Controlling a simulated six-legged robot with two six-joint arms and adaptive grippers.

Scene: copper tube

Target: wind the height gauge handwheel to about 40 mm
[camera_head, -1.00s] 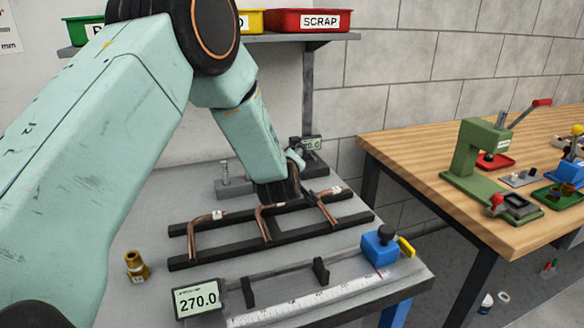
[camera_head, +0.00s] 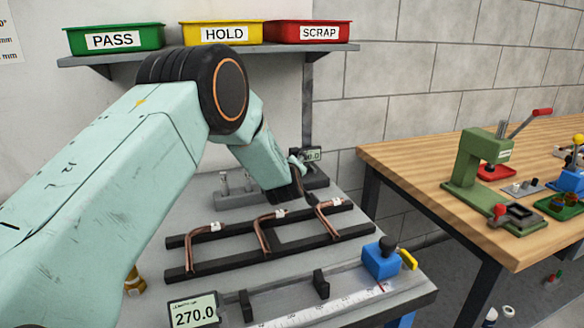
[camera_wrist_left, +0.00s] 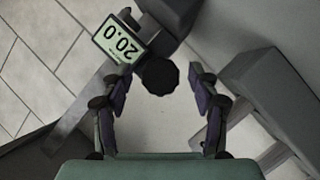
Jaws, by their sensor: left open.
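The height gauge stands at the back of the grey bench, its small display (camera_head: 313,154) partly visible behind my left arm. In the left wrist view the display (camera_wrist_left: 120,38) appears turned and reads 20.0. The black, lobed handwheel (camera_wrist_left: 160,76) lies beside the display, between and just beyond my left fingertips (camera_wrist_left: 164,88). The fingers are open, with gaps on both sides of the wheel, apart from it. In the head view my left gripper (camera_head: 298,188) is beside the gauge, and the wheel is hidden. My right gripper is not in view.
A black rack (camera_head: 290,240) holding several bent copper tubes lies in front of the gauge. A length gauge with a display (camera_head: 194,312) reading 270.0 is at the bench front. A brass fitting (camera_head: 134,282) is partly hidden by my arm. Labelled bins (camera_head: 115,40) sit on the shelf above.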

